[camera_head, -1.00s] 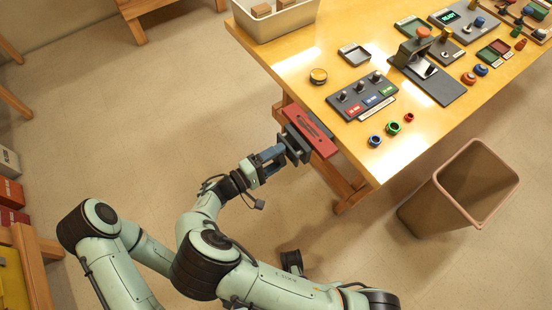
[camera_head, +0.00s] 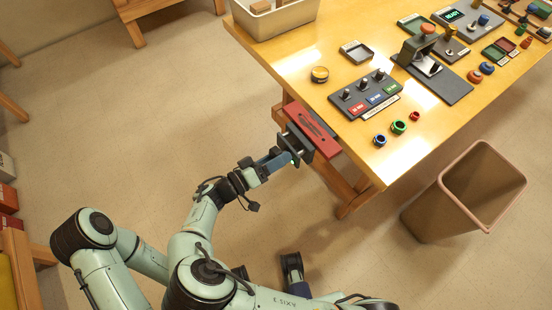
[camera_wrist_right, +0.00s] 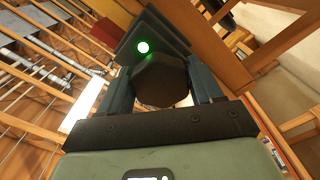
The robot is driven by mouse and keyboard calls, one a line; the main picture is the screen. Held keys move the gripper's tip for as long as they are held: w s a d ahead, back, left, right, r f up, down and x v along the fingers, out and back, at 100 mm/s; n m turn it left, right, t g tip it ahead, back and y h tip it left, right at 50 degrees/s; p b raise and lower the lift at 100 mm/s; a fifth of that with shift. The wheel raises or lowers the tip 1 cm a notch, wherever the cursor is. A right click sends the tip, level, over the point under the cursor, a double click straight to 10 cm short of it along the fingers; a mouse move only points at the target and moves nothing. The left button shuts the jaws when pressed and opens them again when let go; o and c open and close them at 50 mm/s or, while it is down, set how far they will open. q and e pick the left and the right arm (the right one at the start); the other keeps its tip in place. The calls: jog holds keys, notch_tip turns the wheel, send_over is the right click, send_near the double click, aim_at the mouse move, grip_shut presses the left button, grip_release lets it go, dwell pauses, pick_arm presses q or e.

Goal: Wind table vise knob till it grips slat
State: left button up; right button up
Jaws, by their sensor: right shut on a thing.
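The table vise (camera_head: 308,130) is fixed at the table's near edge, with a red body and dark plates facing my arm. My right gripper (camera_head: 288,158) is at the vise's near side. In the right wrist view, its two blue-grey fingers are shut on the dark, faceted knob (camera_wrist_right: 161,80), one on each side. A green light (camera_wrist_right: 143,47) glows on the dark plate just beyond the knob. I cannot clearly make out the slat or whether the jaws touch it.
The yellow table (camera_head: 330,50) carries a switch panel (camera_head: 363,95), a small tray (camera_head: 357,51), several coloured rings and other devices. A crate (camera_head: 272,20) stands at its far left. A bin (camera_head: 462,195) stands on the floor at right.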

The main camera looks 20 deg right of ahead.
pick_arm(q)
jog(key=shift+w+f, duration=0.1)
jog(key=shift+f, duration=0.05)
pick_arm(e)
jog(key=shift+m, duration=0.4)
jog(key=o, duration=1)
jog(key=shift+d, duration=0.1)
jog(key=shift+c, duration=0.2)
